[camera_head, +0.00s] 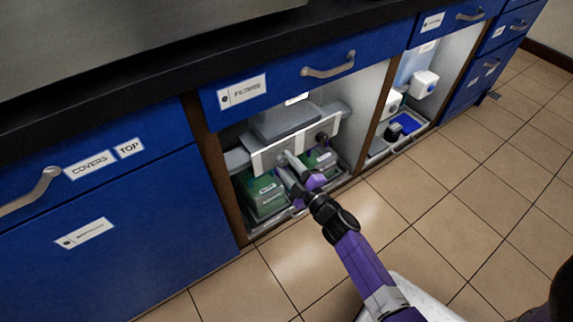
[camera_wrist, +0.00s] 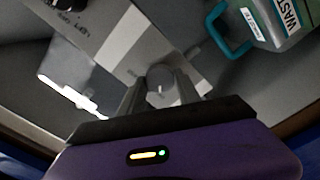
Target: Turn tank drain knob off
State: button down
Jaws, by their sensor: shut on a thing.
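A light grey panel (camera_head: 302,143) with white stripes stands inside the open cabinet under the drawer marked filters. It also shows in the wrist view (camera_wrist: 140,45). A small round grey knob (camera_wrist: 159,86) with a white mark on its face sits on this panel. My gripper (camera_wrist: 160,92) has one finger on each side of the knob and is shut on it. In the head view my gripper (camera_head: 285,165) reaches into the cabinet at the panel's left part and largely hides this knob. A second, dark knob (camera_head: 321,138) is on the panel's right part.
Green containers (camera_head: 262,196) stand below the panel; one with a teal handle (camera_wrist: 238,45) and a waste label is close by in the wrist view. A wooden post (camera_head: 380,115) separates the right bay. The tiled floor (camera_head: 450,200) in front is clear.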

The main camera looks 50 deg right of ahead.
jog(key=c, duration=0.9)
grip_release()
jog(key=shift+o, duration=0.2)
jog(key=p+v, duration=0.1)
jog(key=v, duration=0.7)
jog(key=shift+p, duration=0.35)
